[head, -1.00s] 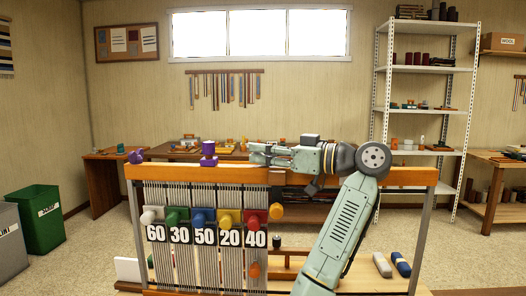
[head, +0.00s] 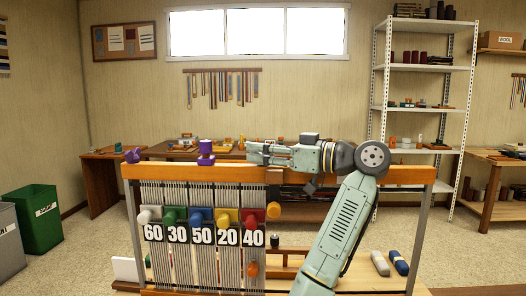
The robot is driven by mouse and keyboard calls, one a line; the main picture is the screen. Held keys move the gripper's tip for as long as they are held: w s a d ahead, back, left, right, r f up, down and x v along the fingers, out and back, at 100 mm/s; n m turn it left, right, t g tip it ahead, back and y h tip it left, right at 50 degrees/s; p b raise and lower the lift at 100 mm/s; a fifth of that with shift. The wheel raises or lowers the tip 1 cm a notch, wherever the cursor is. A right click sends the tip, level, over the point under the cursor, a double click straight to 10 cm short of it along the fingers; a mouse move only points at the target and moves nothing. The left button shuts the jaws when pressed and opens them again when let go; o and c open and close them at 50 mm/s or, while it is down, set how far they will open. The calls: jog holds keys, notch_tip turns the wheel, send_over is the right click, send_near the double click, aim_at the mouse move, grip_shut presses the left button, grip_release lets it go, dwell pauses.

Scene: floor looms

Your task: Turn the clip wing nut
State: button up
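The loom's wooden top beam (head: 330,174) runs across the middle of the head view. A purple clip (head: 206,147) stands upright on the beam, with a wider top and a narrower middle. A smaller purple piece (head: 132,155) sits at the beam's left end; I cannot tell which of the two bears the wing nut. My gripper (head: 250,153) is just above the beam, pointing left, to the right of the upright purple clip and apart from it. Its fingers are seen from the side and too small to tell whether they are open. Nothing shows between them.
Numbered warp weights with coloured knobs (head: 228,216) hang on the loom's front. An orange knob (head: 273,210) sticks out to their right. Behind stands a bench (head: 160,152) with small items. A green bin (head: 40,222) is at left, metal shelves (head: 420,67) at right.

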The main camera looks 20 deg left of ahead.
jog(key=s+d, duration=0.1)
jog(key=d, duration=1.1)
jog(key=shift+o, duration=0.4)
jog(key=shift+a, duration=0.1)
